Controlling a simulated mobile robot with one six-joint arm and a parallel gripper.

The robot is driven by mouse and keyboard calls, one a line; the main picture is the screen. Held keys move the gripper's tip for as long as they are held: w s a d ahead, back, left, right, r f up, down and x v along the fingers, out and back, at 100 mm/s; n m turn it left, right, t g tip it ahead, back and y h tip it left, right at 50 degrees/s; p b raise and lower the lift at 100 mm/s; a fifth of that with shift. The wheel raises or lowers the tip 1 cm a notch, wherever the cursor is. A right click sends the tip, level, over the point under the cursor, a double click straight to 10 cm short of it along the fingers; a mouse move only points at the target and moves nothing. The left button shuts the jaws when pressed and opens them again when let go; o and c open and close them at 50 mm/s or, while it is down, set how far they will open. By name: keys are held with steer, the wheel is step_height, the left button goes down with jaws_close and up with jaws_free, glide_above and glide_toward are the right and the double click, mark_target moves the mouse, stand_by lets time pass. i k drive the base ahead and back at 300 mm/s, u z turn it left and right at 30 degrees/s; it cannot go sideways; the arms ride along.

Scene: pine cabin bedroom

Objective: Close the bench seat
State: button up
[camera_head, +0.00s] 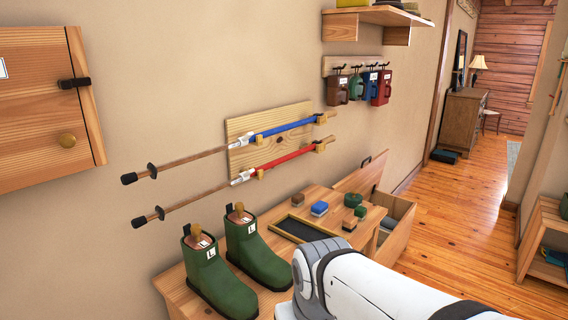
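The bench seat is a wooden lid (358,177) raised and tilted up near the wall, right of the middle of the head view. A small dark fitting shows near its top edge. Below it the wooden storage box (400,235) stands open, with a greyish interior partly visible. My white arm crosses the bottom of the view and covers part of the area in front of the bench. My gripper is out of the picture.
Green boots (257,250), a dark tray (300,229) and several small blocks sit on the wooden bench top (340,203) left of the open box. Two poles (285,130) hang on the wall above. The plank floor (455,210) right of the box is clear.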

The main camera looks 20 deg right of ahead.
mark_target(366, 179)
steer(key=u, duration=0.05)
steer(key=k, duration=1.3)
steer(key=z, duration=0.5)
steer(key=i, duration=0.8)
steer(key=z, duration=1.2)
steer(key=i, duration=1.5)
steer(key=z, duration=0.15)
steer(key=i, duration=1.55)
steer(key=u, duration=0.95)
steer(key=i, duration=1.1)
steer(key=u, duration=0.8)
steer(key=k, duration=0.85)
